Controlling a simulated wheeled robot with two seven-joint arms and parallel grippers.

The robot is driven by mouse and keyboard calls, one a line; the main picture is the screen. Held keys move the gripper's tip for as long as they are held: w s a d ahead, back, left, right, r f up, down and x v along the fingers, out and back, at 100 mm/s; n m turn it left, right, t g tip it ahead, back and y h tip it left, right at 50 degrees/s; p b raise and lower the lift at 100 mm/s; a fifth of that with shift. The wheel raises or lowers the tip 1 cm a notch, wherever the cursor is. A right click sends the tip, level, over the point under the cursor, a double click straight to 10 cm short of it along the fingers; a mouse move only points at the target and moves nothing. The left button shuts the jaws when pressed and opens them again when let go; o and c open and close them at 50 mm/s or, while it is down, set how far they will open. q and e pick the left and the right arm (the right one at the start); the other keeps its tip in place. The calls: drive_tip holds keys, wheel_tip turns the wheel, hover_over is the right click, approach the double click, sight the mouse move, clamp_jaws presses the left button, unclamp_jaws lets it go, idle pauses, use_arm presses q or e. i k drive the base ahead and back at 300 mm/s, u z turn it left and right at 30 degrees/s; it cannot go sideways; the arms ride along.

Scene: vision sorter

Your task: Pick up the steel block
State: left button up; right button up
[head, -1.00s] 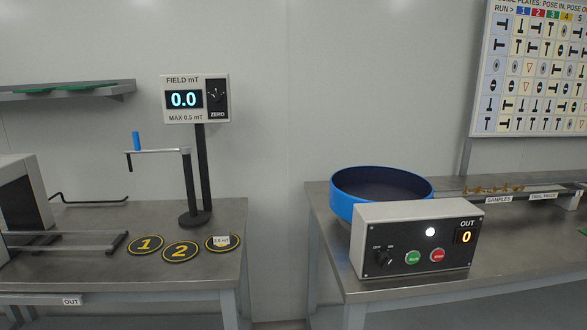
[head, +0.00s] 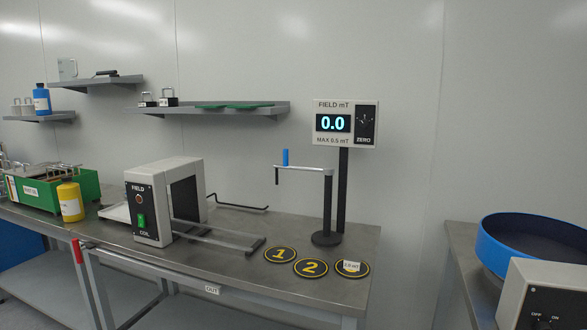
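I cannot pick out a block that is clearly the steel block. Two small dark blocks with handles stand on the grey wall shelf: a left one (head: 147,100) and a right one (head: 168,97). They are too small to tell their material. Black discs with yellow rings lie on the left bench: disc 1 (head: 279,255), disc 2 (head: 310,268) and a third disc (head: 352,269) that bears a small white tag. No block stands on them. Neither of my grippers is in view.
A field coil box (head: 155,205) with rails stands on the steel bench (head: 225,222). A field meter (head: 346,123) on a post reads 0.0. A green crate (head: 85,185) and yellow bottle (head: 70,201) are left. A blue bowl (head: 530,240) is right, beyond a gap between benches.

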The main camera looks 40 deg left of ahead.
sight(353, 263)
drive_tip(key=u, duration=1.05)
